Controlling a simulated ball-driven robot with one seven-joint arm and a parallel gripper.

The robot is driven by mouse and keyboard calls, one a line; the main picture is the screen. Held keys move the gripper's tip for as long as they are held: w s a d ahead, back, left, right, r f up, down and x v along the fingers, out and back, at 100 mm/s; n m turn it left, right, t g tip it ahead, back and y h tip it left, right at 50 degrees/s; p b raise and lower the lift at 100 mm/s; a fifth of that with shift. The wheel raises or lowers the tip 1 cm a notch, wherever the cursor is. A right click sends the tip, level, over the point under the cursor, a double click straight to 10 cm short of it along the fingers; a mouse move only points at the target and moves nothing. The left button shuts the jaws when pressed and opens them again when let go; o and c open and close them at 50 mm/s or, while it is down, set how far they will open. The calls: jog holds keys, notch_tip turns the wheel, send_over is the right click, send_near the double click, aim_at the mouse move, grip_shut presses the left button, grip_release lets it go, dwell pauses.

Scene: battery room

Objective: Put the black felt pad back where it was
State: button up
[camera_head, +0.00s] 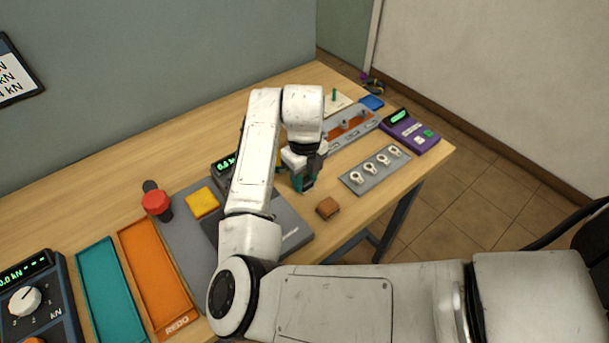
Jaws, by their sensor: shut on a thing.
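My gripper (305,186) points down over the table, right of the middle, just behind and left of a brown block. Its jaws are shut on a small dark thing, seemingly the black felt pad; the teal-tipped fingers hide most of it. I cannot tell whether it touches the surface below. No other black pad shows clearly. My arm hides part of the table's middle.
The brown block (328,208) lies near the front edge. A grey plate with several white rings (375,169) and a purple device (410,131) are to the right. A yellow pad (202,202), a red knob (156,203), an orange tray (157,280) and a teal tray (110,290) are left.

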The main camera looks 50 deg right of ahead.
aim_at(305, 180)
jog(key=o, duration=1)
notch_tip(305, 180, up, 12)
jog(key=shift+r+b, duration=0.15)
jog(key=shift+b, duration=0.3)
